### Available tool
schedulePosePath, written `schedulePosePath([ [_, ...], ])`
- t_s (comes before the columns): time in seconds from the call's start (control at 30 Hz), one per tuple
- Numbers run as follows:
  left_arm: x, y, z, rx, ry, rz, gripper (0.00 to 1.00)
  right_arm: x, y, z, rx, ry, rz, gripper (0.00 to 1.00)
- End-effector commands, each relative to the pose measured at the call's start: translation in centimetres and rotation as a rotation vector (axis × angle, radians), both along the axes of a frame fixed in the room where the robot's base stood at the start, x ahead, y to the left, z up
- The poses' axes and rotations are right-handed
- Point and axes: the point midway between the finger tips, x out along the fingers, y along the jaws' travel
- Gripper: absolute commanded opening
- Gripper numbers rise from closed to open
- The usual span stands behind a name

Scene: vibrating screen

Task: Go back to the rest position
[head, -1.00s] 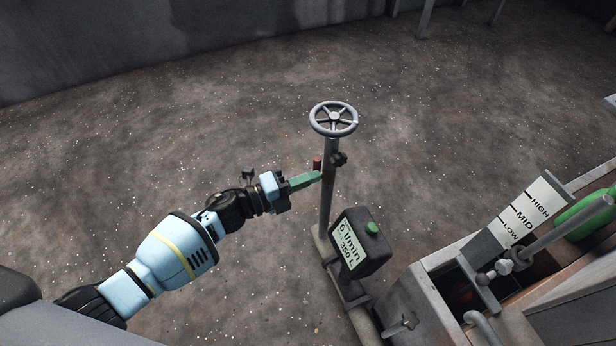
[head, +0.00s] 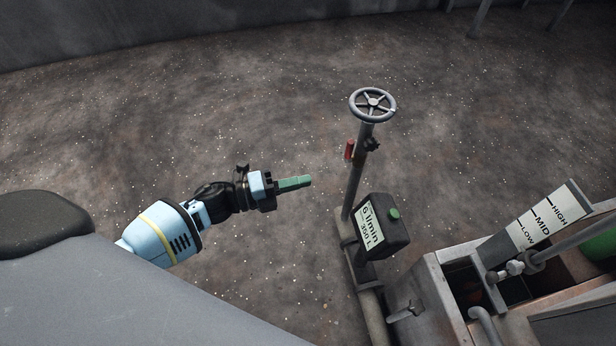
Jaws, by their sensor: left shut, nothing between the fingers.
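My left gripper (head: 294,183) is shut and empty, with its green fingers together and pointing right. It hangs over the bare floor, to the left of the valve post and apart from it. The valve post carries a grey handwheel (head: 373,104) on top and a small red handle (head: 349,149) on its side. My right gripper is not in view.
A dark meter box (head: 390,235) with a green button and a label reading 6 l/min and 350 L stands by the post. A LOW-MID-HIGH gauge plate (head: 548,214) and metal trough are at the lower right. The gritty floor (head: 230,110) is clear behind.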

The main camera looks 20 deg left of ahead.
Motion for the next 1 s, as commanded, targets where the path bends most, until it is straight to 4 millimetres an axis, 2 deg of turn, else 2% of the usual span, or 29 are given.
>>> schedulePosePath([
  [0.33, 0.0, 0.0, 0.0, -0.001, 0.001, 0.001, 0.00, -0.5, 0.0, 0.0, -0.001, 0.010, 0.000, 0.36],
  [0.47, -1.0, -0.2, -0.8, -0.034, 0.047, 0.030, 0.00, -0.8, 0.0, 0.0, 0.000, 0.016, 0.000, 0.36],
  [0.57, -3.0, -0.6, -2.2, -0.110, 0.145, 0.097, 0.00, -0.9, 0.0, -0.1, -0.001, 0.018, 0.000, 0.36],
  [0.67, -6.0, -0.7, -4.1, -0.215, 0.291, 0.200, 0.00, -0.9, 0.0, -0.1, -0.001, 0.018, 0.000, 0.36],
  [0.87, -13.1, -0.1, -7.8, -0.428, 0.618, 0.440, 0.00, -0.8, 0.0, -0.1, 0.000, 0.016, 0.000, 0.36],
  [1.0, -18.9, 0.7, -10.0, -0.562, 0.850, 0.619, 0.00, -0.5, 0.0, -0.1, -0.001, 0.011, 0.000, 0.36],
])
